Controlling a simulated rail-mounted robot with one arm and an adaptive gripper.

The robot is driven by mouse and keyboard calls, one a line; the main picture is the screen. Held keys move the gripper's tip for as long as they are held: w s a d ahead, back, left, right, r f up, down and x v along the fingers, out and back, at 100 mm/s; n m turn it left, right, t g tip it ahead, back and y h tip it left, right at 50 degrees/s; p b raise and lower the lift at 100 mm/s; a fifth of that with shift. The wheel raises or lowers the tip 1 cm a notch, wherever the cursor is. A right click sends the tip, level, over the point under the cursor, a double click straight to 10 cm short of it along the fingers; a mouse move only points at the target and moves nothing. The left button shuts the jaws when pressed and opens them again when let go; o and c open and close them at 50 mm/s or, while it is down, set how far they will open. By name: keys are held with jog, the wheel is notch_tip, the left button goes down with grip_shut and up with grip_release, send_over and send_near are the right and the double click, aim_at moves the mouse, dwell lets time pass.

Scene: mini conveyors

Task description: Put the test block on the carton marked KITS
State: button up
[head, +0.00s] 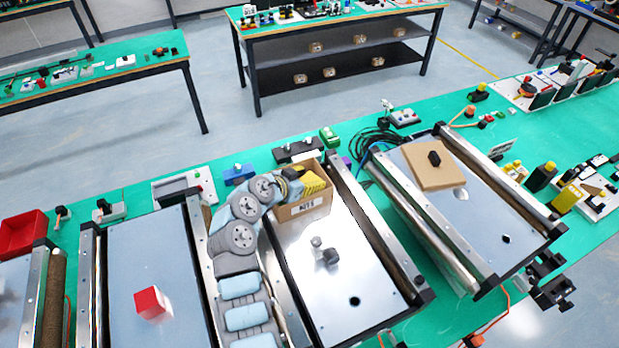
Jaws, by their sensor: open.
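A small open brown carton (303,207) with a KITS label stands at the far end of the middle conveyor. A yellow thing with dark markings (313,182) shows at its top; I cannot tell whether it lies inside. A plain red block (152,303) sits alone on the left conveyor's plate; no label marks it as the test block. My arm reaches up from the bottom between these conveyors. My gripper (292,184) is small and dark at the carton's left far side, well away from the red block. Its jaws are open; its fingertips are hard to make out.
The middle conveyor (360,285) carries a small grey and black part (325,252). A flat brown box (432,168) with a black piece on top lies on the right conveyor (478,215). A red bin (22,235) stands at far left. Rails edge each conveyor.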

jog(key=shift+s+r+p, duration=0.1)
jog(key=shift+r+p, duration=0.55)
jog(key=shift+p, duration=0.35)
jog(key=shift+s+a+b, duration=0.15)
jog(key=shift+a+b, duration=0.15)
jog(key=shift+b, duration=0.05)
jog(key=b+v, duration=0.1)
jog(key=v, duration=1)
jog(key=shift+b, duration=0.3)
jog(key=shift+s+a, duration=0.1)
jog(key=shift+s, duration=0.05)
